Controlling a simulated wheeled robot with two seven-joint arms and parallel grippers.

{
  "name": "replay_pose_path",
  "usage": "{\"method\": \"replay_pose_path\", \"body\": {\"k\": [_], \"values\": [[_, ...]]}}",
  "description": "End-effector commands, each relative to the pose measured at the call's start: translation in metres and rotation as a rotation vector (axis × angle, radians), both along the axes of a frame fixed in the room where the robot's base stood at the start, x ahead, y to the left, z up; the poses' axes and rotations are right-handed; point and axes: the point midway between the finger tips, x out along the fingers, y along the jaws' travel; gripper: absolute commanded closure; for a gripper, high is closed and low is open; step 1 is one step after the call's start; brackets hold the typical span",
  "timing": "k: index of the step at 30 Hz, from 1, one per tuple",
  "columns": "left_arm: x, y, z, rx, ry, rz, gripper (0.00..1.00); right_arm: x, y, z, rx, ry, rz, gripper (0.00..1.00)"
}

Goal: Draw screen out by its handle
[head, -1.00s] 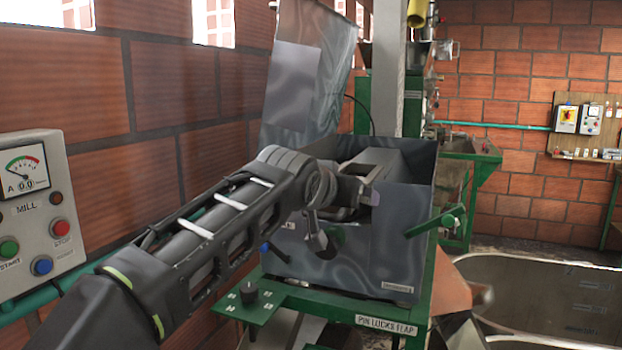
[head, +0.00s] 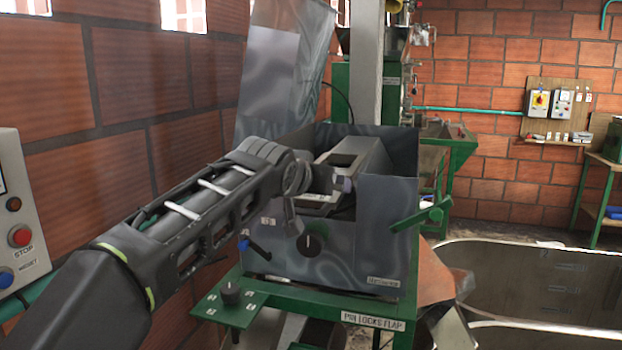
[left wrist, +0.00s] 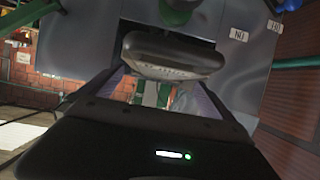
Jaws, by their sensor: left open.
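The grey metal machine box (head: 335,255) stands on a green frame with its tall lid raised behind. A grey sloping piece (head: 362,158), perhaps the screen, shows inside its open top. My left gripper (head: 343,184) is at the box's front upper edge; its fingers are hard to make out there. In the left wrist view the open left gripper (left wrist: 158,88) faces a thick grey rounded handle (left wrist: 172,55). The handle lies across and just beyond the finger gap; whether a finger touches it I cannot tell. My right gripper is out of view.
A green lever (head: 432,214) sticks out at the box's right, and a blue-ended lever (head: 262,251) at its left front. A black knob (head: 230,292) sits on a green plate. A brick wall (head: 150,110) runs along the left; a metal tank (head: 540,275) is at right.

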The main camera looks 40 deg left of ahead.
Motion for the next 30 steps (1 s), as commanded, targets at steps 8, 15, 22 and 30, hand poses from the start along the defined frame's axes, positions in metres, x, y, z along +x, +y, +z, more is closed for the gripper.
{"method": "replay_pose_path", "body": {"k": [8, 15, 22, 30], "values": [[0.034, 0.012, -0.014, -0.001, 0.001, 0.000, 0.00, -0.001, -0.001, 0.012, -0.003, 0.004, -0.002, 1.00], [0.041, 0.014, -0.018, 0.000, 0.000, 0.000, 0.00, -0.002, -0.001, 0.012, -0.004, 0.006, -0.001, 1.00], [0.041, 0.014, -0.018, -0.001, -0.001, -0.001, 0.06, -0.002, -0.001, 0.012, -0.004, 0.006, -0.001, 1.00], [0.041, 0.014, -0.018, -0.001, 0.000, -0.001, 0.28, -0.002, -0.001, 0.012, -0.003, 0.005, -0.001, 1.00]]}}
